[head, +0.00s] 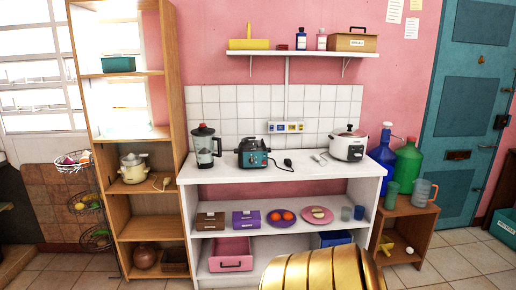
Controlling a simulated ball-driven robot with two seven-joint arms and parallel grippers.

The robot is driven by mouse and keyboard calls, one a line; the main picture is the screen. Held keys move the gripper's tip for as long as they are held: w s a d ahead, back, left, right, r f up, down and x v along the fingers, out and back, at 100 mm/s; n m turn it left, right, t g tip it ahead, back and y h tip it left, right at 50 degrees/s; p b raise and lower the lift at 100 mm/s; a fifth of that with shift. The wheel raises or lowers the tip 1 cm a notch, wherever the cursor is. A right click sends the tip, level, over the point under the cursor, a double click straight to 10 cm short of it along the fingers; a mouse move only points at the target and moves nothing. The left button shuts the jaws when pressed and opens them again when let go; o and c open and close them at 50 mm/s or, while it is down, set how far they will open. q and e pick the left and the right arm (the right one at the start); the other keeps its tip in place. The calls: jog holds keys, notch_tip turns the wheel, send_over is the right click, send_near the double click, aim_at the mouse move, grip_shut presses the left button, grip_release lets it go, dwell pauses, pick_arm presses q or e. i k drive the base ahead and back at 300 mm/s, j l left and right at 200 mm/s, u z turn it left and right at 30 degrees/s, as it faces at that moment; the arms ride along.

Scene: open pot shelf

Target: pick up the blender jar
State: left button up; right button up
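The blender jar (206,149) stands upright at the left end of the white counter (225,174). It is clear, with a black lid and a black handle on its right side. Neither of my grippers is in view, so nothing shows near the jar.
A tall wooden shelf (180,100) rises close to the jar's left. A white rice cooker (347,146) stands at the counter's right. A wall shelf (270,53) hangs above. Boxes and plates fill the lower shelf. The counter's front edge before the jar is clear.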

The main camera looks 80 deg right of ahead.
aim_at(204, 146)
jog(key=z, duration=2.05)
jog(key=i+j, duration=0.1)
jog(key=i, duration=0.05)
